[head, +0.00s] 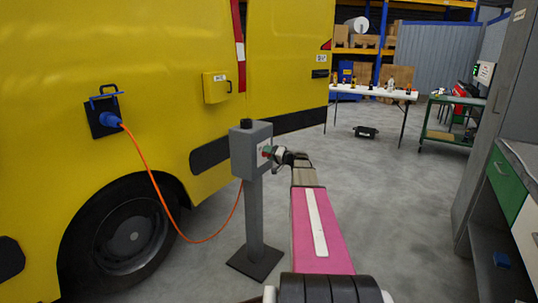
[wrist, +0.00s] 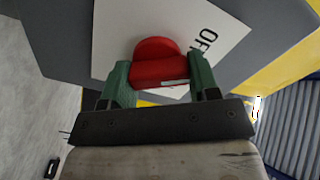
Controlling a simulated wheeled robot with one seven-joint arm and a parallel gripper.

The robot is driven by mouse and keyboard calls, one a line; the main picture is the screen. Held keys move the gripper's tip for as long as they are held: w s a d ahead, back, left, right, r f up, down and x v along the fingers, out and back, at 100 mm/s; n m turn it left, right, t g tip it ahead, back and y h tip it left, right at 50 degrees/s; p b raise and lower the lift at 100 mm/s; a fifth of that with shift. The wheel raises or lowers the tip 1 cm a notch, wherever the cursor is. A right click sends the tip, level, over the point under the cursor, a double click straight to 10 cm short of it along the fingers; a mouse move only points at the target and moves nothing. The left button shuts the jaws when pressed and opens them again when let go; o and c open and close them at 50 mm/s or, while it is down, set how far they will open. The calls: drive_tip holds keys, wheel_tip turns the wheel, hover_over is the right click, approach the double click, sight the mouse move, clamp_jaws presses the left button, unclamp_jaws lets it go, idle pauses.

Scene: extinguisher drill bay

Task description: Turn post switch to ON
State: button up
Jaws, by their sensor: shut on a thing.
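The post switch (head: 250,147) is a grey box on a grey post with a dark base plate, standing beside the yellow van. Its red knob (wrist: 157,62) sits on a white label plate (wrist: 115,30) in the wrist view. The letters "OF" show on the plate to the right of the knob; the rest of the label is hidden or cut off. My gripper (wrist: 160,72) has its green fingers on either side of the knob, shut on it. In the head view my gripper (head: 268,151) is at the box's right face and covers the knob there.
The yellow van (head: 180,60) stands close on the left, with a blue plug (head: 109,119) and an orange cable (head: 152,180) hanging to the floor near the post. A grey cabinet (head: 490,130) is on the right. A white table (head: 372,92) stands behind; the floor between is mostly clear.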

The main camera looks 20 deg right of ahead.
drive_tip(key=m, duration=0.4)
drive_tip(key=shift+d+f+m, duration=0.1)
drive_tip(key=shift+m, duration=0.2)
drive_tip(key=m, duration=0.3)
drive_tip(key=shift+m, duration=0.3)
drive_tip(key=m, duration=0.4)
drive_tip(key=shift+f, duration=0.15)
drive_tip(key=shift+m, duration=1.8)
drive_tip(key=o, duration=0.9)
drive_tip(key=v, duration=1)
drive_tip(key=shift+s+d, duration=0.3)
